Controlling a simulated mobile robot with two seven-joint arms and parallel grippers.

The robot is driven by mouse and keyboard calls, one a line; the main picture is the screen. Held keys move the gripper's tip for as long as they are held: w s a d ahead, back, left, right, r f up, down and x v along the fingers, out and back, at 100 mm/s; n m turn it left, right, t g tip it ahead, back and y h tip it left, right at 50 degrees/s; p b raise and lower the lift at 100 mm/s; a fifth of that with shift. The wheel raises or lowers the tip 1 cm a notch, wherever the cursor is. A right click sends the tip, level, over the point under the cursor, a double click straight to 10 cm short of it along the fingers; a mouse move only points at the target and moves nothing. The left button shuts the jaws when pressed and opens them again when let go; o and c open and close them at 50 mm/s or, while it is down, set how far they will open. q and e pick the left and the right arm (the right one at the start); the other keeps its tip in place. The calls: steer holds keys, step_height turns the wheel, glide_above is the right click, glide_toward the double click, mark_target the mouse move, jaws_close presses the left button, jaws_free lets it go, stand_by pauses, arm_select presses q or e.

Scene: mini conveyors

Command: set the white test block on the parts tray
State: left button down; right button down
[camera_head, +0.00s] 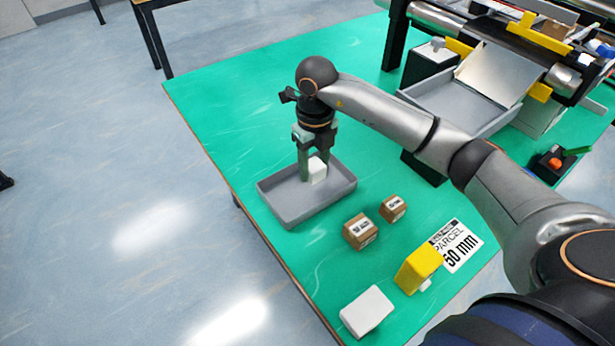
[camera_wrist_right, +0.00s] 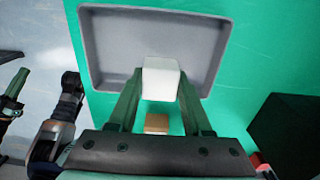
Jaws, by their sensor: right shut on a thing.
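My right gripper (camera_head: 312,172) is shut on a small white test block (camera_head: 318,170). The block also shows between the fingertips in the wrist view (camera_wrist_right: 161,78). The grey parts tray (camera_head: 286,221) lies on the green table. The block is inside the tray's outline in the head view, towards its back right. In the wrist view it overlaps the tray's near wall (camera_wrist_right: 112,85). I cannot tell whether it touches the tray floor. My left gripper is not in the head view; dark arm parts at the wrist view's left edge do not show its jaws clearly.
Two brown boxes (camera_head: 360,231) (camera_head: 394,208), a yellow object (camera_head: 418,270), a white box (camera_head: 367,312) and a printed parcel card (camera_head: 458,247) lie right of the tray. A conveyor (camera_head: 452,28) and grey bin (camera_head: 485,120) stand behind. Green table left of the tray is clear.

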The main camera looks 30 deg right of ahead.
mark_target(307, 190)
steer(key=shift+w+a+f, duration=0.2)
steer(key=shift+a+f, duration=0.15)
steer(key=shift+f, duration=0.1)
steer(key=shift+w+a+f, duration=0.1)
steer(key=shift+f, duration=0.85)
steer(key=shift+w+a+f, duration=0.1)
steer(key=shift+f, duration=0.8)
steer(key=shift+c, duration=1.7)
jaws_free()
steer(key=shift+f, duration=0.1)
step_height(307, 190, up, 12)
steer(key=shift+r, duration=0.15)
